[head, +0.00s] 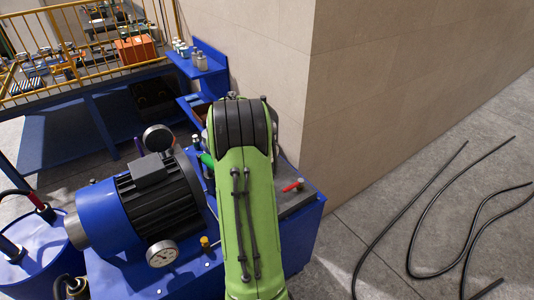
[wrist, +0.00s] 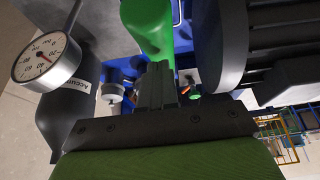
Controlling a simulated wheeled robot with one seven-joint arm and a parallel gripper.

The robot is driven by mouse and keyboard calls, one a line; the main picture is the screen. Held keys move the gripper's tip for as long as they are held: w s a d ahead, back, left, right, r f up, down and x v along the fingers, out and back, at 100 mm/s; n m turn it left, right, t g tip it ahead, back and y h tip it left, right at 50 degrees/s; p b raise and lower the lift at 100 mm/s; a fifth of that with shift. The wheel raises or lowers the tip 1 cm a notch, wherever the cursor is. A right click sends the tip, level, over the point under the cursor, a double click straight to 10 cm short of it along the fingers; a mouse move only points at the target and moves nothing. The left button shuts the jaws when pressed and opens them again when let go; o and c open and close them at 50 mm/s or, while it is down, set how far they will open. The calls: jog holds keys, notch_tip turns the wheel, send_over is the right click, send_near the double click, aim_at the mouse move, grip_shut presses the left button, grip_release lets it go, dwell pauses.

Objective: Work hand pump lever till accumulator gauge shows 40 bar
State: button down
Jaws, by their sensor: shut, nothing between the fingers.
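My gripper (wrist: 158,70) is shut and empty in the wrist view, its fingertips just below a thick green bar (wrist: 150,28), which may be the pump lever's grip; I cannot tell whether they touch. A small green piece (head: 206,160) shows beside my arm in the head view. The accumulator (wrist: 68,120), a dark cylinder with partly visible lettering, stands left of my gripper in the wrist view. Its white gauge (wrist: 46,60) has a red needle, but the dial is tilted and I cannot read the value surely. My arm hides the gripper in the head view.
A blue power unit carries a finned motor (head: 160,200) and another white gauge (head: 162,253). A red handle (head: 293,185) is right of my arm. A beige wall (head: 400,80) stands close behind. Black hoses (head: 410,230) lie on the floor at right.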

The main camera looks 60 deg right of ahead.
jog(key=shift+r, duration=0.1)
notch_tip(320, 180, up, 6)
jog(key=p, duration=0.5)
jog(key=a+r+n, duration=0.1)
jog(key=a+r, duration=0.3)
jog(key=a, duration=0.3)
jog(key=w+a+r+n, duration=0.1)
jog(key=a+r, duration=0.2)
jog(key=a, duration=0.4)
jog(key=a+r+n, duration=0.1)
jog(key=a+r, duration=0.3)
jog(key=a, duration=0.3)
jog(key=s+a+r+n+t+y, duration=0.1)
jog(key=s+a+r, duration=0.15)
jog(key=a, duration=0.35)
jog(key=s+a+r, duration=0.1)
jog(key=s+a, duration=0.3)
jog(key=a, duration=0.2)
jog(key=s+a+f+n+y, duration=0.1)
jog(key=s+a+f+n, duration=0.1)
jog(key=s+a, duration=0.5)
jog(key=s+f, duration=0.1)
jog(key=s, duration=0.3)
jog(key=shift+s+t, duration=0.15)
jog(key=shift+t, duration=0.15)
